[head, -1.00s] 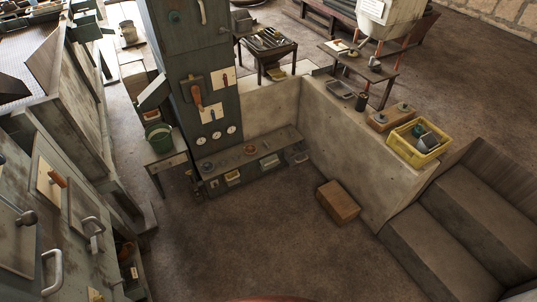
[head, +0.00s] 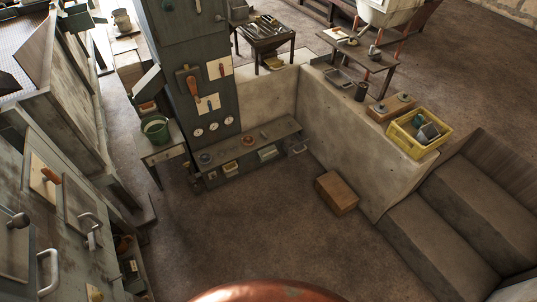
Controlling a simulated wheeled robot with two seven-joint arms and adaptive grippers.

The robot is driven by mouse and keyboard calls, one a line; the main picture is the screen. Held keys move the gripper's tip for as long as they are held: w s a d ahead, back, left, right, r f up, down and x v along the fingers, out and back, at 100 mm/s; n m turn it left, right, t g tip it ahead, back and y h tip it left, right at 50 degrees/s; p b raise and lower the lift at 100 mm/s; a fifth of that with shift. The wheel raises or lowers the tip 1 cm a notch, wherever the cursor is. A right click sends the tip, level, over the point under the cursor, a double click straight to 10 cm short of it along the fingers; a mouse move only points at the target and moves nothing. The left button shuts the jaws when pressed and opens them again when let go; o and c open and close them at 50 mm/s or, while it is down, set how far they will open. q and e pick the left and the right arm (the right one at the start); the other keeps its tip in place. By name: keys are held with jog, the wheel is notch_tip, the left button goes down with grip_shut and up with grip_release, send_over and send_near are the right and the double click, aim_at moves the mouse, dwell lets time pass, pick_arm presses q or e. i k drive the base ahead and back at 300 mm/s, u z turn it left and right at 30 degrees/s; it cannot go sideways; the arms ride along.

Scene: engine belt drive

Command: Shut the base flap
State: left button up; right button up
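Neither of my grippers is in view. I cannot pick out the base flap with certainty. A grey metal cabinet front (head: 85,262) with curved handles and round knobs stands at the lower left. At its right foot is a dark open compartment (head: 127,265) with small items inside; whether a flap belongs to it cannot be told. A tall dark grey panel column (head: 190,60) with levers and gauges stands upper left of centre.
A low shelf (head: 285,130) runs along the wall right of the column. A brown box (head: 336,193) lies on the floor before the low wall. Concrete steps (head: 440,235) are at the right. A yellow crate (head: 418,145) sits on the wall. The middle floor is clear.

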aim_at(264, 153)
jog(key=u, duration=0.05)
jog(key=i, duration=0.65)
jog(key=u, duration=0.45)
jog(key=i, duration=0.85)
jog(key=u, duration=0.35)
